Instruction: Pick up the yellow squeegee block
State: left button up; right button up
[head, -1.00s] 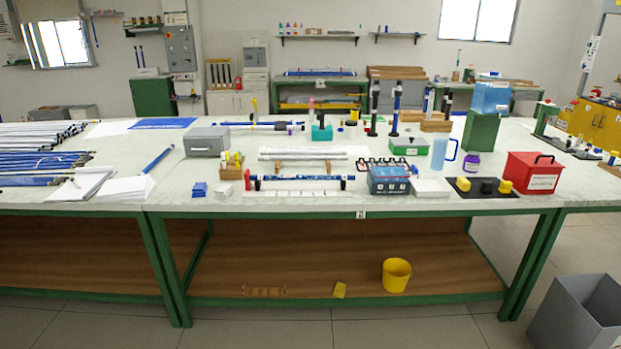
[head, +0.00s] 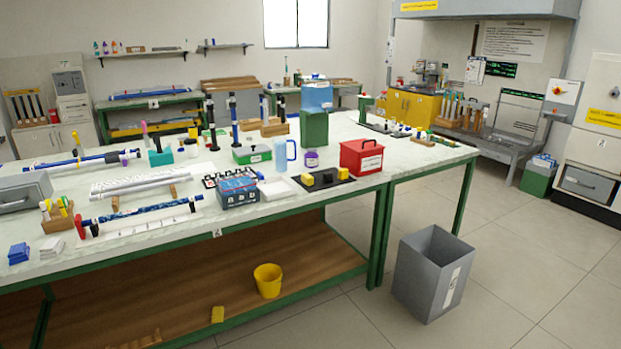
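Two small yellow blocks, one at the left (head: 307,180) and one at the right (head: 343,173), sit on a black mat (head: 322,187) near the front edge of the workbench, with a dark block (head: 328,177) between them. Another yellow block (head: 217,314) lies at the front edge of the brown lower shelf, left of a yellow bucket (head: 267,281). I cannot tell which of these is the squeegee block. Neither of my grippers shows in the head view.
A red box (head: 361,158) stands right of the mat and a white tray (head: 285,190) left of it. A blue box (head: 238,191) is farther left. A grey bin (head: 432,272) stands on the floor right of the workbench. The floor at the right is open.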

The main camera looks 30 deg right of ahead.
aim_at(343, 173)
jog(key=i+l, duration=0.15)
jog(key=l, duration=0.25)
jog(key=i+l+u, duration=0.1)
jog(key=l, duration=0.3)
jog(key=i+l, duration=0.2)
jog(key=l, duration=0.25)
jog(key=i+l+u, duration=0.1)
jog(key=l, duration=0.3)
jog(key=i+l, duration=0.2)
jog(key=l, duration=0.2)
